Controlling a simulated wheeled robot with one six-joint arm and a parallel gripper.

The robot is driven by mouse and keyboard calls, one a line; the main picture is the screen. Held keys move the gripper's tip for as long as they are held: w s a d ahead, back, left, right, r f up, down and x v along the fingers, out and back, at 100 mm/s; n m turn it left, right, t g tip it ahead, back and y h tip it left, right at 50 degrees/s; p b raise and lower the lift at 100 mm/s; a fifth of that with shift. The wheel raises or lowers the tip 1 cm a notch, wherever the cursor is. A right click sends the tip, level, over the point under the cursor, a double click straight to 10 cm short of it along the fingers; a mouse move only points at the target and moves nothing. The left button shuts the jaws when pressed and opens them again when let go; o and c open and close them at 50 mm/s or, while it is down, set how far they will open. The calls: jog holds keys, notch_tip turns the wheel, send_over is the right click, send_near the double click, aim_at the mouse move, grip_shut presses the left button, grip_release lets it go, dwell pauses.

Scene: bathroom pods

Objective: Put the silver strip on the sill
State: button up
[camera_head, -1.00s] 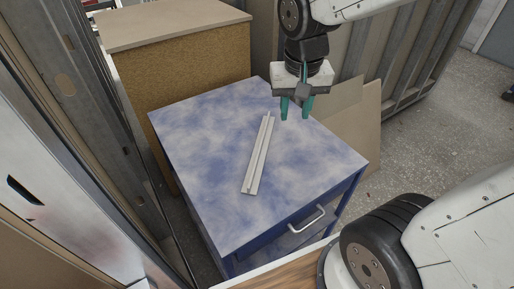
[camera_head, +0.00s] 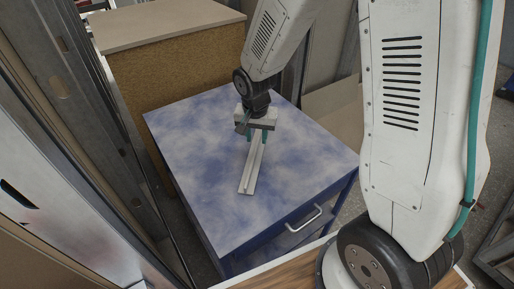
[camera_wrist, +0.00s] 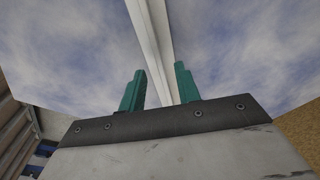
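The silver strip (camera_head: 250,174) is a long, thin, pale metal profile lying on the blue mottled top of a cabinet (camera_head: 193,150). My gripper (camera_head: 257,136) is over the strip's far part, pointing down, with its teal fingers apart. In the wrist view the strip (camera_wrist: 153,40) runs between the two open fingers of the gripper (camera_wrist: 160,88), with gaps on both sides. Whether the fingertips are down at the strip's height I cannot tell. The strip's far end is hidden behind my gripper in the head view. I cannot make out a sill for certain.
A tan fibreboard box (camera_head: 177,62) stands behind the cabinet at the left. A grey metal frame (camera_head: 85,110) rises along the left side. The cabinet has a drawer handle (camera_head: 304,219) in front. The cabinet top around the strip is clear.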

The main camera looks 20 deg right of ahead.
aim_at(257, 147)
jog(key=shift+w+d+f, duration=0.1)
jog(key=shift+w+f, duration=0.1)
jog(key=shift+f, duration=1.2)
grip_shut()
jog(key=shift+r, duration=0.1)
